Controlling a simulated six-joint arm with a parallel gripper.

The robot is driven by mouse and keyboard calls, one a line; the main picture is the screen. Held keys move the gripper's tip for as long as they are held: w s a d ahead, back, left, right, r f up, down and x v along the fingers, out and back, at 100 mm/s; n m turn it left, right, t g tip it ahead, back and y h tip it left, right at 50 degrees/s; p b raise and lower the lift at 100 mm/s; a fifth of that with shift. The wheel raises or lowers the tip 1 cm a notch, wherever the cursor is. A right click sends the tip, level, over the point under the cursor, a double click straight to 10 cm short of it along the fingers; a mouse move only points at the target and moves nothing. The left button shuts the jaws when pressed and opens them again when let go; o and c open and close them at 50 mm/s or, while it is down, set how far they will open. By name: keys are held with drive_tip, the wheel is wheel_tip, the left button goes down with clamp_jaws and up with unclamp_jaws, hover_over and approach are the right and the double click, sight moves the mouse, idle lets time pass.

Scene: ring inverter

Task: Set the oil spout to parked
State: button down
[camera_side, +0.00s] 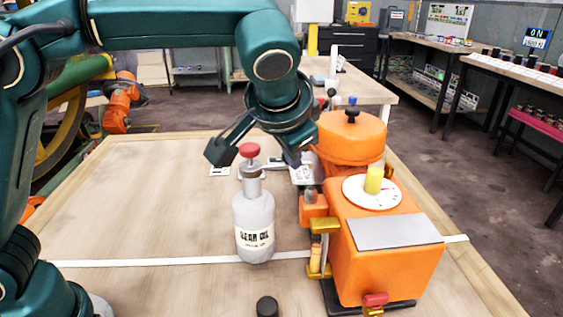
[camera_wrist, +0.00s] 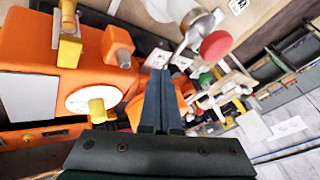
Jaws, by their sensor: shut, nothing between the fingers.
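A grey bottle labelled GEAR OIL (camera_side: 254,222) stands upright on the bench, left of the orange machine (camera_side: 380,255). A red knob (camera_side: 249,150) tops it; the knob also shows in the wrist view (camera_wrist: 215,45). A thin grey arm, seemingly the oil spout (camera_side: 268,167), reaches right from the bottle's neck toward the machine. Its far end is partly hidden behind my gripper. In the wrist view my fingers (camera_wrist: 162,80) lie together, apart from the knob.
The machine carries a white dial with a yellow knob (camera_side: 374,180), a grey plate (camera_side: 395,232) and a red-tipped lever (camera_side: 375,300) low in front. A black knob (camera_side: 267,306) stands at the bench's front. The bench left of the bottle is clear.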

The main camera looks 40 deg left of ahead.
drive_tip(key=w+a+n+g+y, duration=0.1)
drive_tip(key=w+a+n, duration=0.2)
drive_tip(key=a, duration=0.3)
drive_tip(key=shift+w+y, duration=0.3)
drive_tip(key=shift+w, duration=0.35)
drive_tip(key=shift+d, duration=0.1)
idle(1.3)
drive_tip(key=shift+s, duration=0.95)
drive_tip(key=shift+w+r+v, duration=0.15)
drive_tip(key=shift+v, duration=1.1)
drive_tip(key=shift+w+r+v, duration=0.1)
drive_tip(key=shift+w+v, duration=0.05)
drive_tip(key=shift+v, duration=1.05)
